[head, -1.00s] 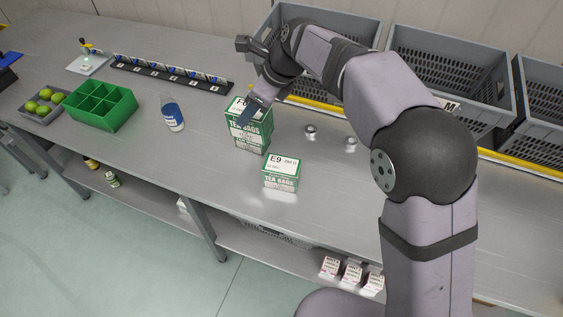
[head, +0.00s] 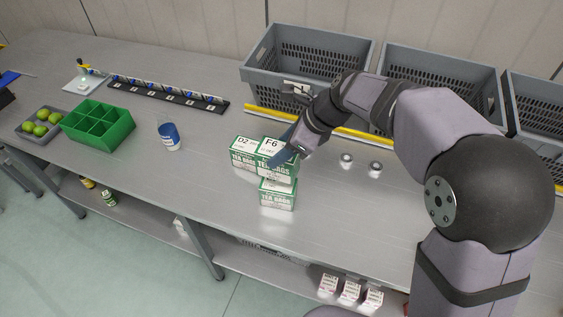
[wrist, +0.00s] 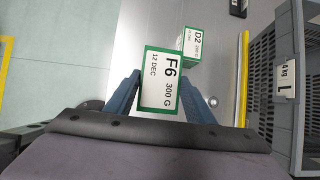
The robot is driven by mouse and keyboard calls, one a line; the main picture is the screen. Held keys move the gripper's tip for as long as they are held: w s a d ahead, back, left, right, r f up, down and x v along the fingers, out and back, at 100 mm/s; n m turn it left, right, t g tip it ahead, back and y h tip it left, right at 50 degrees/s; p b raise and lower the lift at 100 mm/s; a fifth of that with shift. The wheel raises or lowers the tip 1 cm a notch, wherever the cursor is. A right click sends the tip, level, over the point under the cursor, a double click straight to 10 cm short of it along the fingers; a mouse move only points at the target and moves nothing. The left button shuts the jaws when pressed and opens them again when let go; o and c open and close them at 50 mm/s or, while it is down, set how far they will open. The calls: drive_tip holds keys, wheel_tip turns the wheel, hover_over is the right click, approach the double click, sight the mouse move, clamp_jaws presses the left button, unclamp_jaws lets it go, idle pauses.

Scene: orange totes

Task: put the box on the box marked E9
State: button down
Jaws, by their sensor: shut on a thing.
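My gripper (head: 283,158) is shut on a green and white tea box marked F6 (head: 272,147). In the wrist view, the F6 box (wrist: 161,82) sits upright between the two blue fingers (wrist: 160,92). The lower tea box (head: 277,194) stands on the bench right under the F6 box in the head view. Its top label is hidden now; it read E9 in the earlier frame. I cannot tell whether the two boxes touch. A tea box marked D2 (head: 243,152) stands just left of the F6 box, and its top shows in the wrist view (wrist: 197,42).
Two small metal parts (head: 346,160) lie to the right on the bench. Grey crates (head: 310,60) stand behind a yellow strip. The front bench is clear.

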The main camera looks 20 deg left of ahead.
drive_tip(key=shift+f, duration=2.5)
drive_tip(key=shift+f, duration=0.15)
drive_tip(key=c, duration=0.8)
unclamp_jaws()
drive_tip(key=shift+r+p, duration=0.2)
drive_tip(key=shift+p, duration=0.1)
drive_tip(key=b+v, duration=0.1)
drive_tip(key=v, duration=1.1)
drive_tip(key=shift+b, duration=0.4)
